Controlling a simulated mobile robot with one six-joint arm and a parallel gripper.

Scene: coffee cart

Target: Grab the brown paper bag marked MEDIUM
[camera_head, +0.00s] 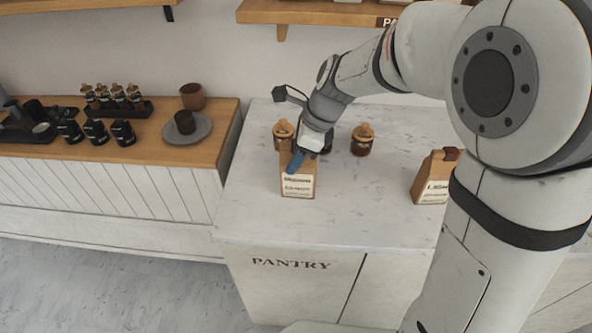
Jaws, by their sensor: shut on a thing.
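A brown paper bag (299,188) with a white label stands upright on the marble counter, left of the middle; its label print is small and looks like MEDIUM. My gripper (297,160) reaches down over the bag's top and is shut on it. One blue fingertip shows in front of the bag; the other finger and the bag's top are hidden. A second brown bag (436,178), its label reading something like LIGHT, stands apart to the right, partly behind my arm.
Two jars with wooden lids, one left (283,133) and one right (362,140), stand close behind my gripper. The marble counter (370,205) is clear between the bags. A wooden side counter (216,142) holds cups and small bottles. Wooden shelves (300,14) hang above.

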